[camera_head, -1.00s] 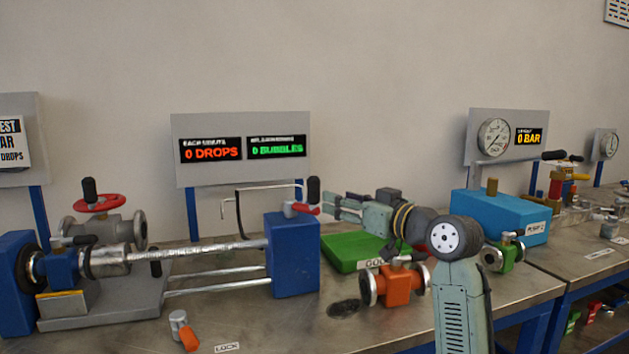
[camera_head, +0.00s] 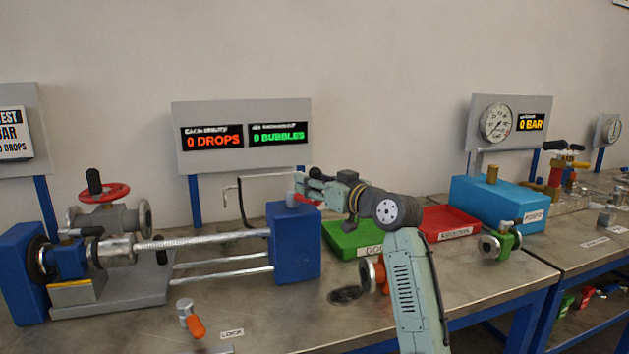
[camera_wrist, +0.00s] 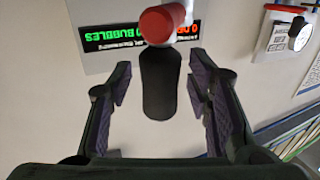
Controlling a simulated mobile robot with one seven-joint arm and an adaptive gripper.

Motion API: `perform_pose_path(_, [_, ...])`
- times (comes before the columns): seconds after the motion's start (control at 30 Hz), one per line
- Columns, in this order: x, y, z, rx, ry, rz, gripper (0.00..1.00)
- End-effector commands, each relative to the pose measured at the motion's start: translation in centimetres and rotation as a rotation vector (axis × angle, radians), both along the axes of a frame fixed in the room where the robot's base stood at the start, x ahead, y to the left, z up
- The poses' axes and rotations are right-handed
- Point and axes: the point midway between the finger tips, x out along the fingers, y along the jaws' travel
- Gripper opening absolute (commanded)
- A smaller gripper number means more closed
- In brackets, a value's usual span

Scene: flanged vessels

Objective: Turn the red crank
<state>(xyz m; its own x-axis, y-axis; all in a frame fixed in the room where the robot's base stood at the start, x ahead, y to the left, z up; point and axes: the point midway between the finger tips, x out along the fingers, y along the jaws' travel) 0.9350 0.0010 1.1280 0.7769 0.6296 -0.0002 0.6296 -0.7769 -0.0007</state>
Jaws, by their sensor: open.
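The red crank (camera_head: 307,198) sits on top of the blue end block (camera_head: 296,245) of the clamping rig. In the wrist view the red crank arm (camera_wrist: 163,22) is at the top, and its black handle (camera_wrist: 160,85) hangs between my fingers with clear space on both sides. My gripper (camera_wrist: 160,100) is open around the handle and does not visibly touch it. In the head view my gripper (camera_head: 305,183) is at the crank, and the black handle is hidden there behind it.
A green tray (camera_head: 350,240) and a red tray (camera_head: 450,222) lie right of the block. An orange flanged valve (camera_head: 372,277) is partly behind my arm. A red handwheel (camera_head: 105,192) tops the vessel at left. An orange-handled lever part (camera_head: 190,318) lies in front.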

Motion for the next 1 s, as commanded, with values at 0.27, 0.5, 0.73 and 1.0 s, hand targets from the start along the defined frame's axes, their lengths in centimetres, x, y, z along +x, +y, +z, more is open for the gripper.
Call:
perform_pose_path(0.27, [-0.03, -0.01, 0.01, 0.0, 0.0, 0.0, 0.34])
perform_pose_path(0.5, [-0.04, -0.01, 0.02, 0.0, 0.0, 0.0, 0.18])
perform_pose_path(0.73, [-0.06, 0.01, 0.0, 0.0, 0.0, 0.001, 0.02])
perform_pose_path(1.0, [-0.07, 0.02, -0.01, -0.001, 0.001, 0.001, 0.0])
